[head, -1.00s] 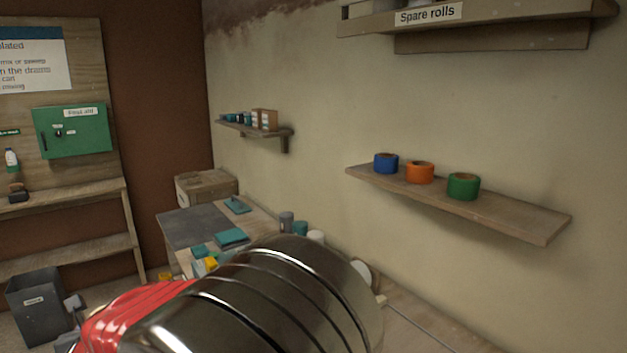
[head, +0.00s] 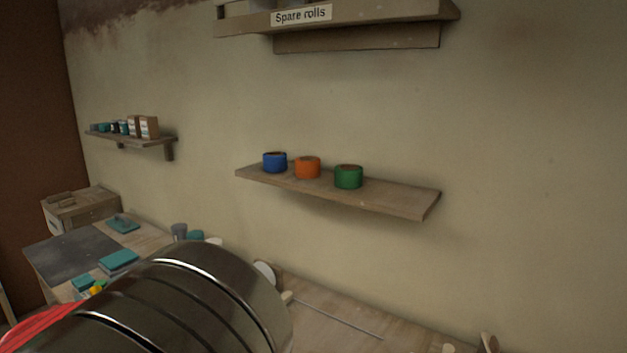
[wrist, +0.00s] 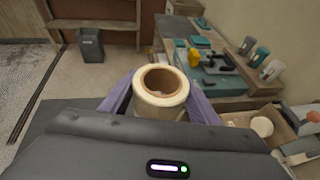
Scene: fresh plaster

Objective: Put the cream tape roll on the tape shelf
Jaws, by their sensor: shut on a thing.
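The cream tape roll (wrist: 161,102) is in the wrist view, its open end and brown core facing the camera. My gripper (wrist: 160,84) is shut on it, with a purple finger on each side. In the head view a wooden shelf (head: 405,199) on the plaster wall carries a blue roll (head: 274,163), an orange roll (head: 307,168) and a green roll (head: 348,177) on its left and middle part. Its right end is bare. My arm fills the lower left of the head view; the gripper and cream roll do not show there.
A higher shelf (head: 370,16) labelled "Spare rolls" hangs above. A small shelf (head: 155,139) with boxes and small items is at the left. A workbench (head: 335,320) runs below along the wall. The wrist view shows a dark bin (wrist: 90,46) and tools on the bench.

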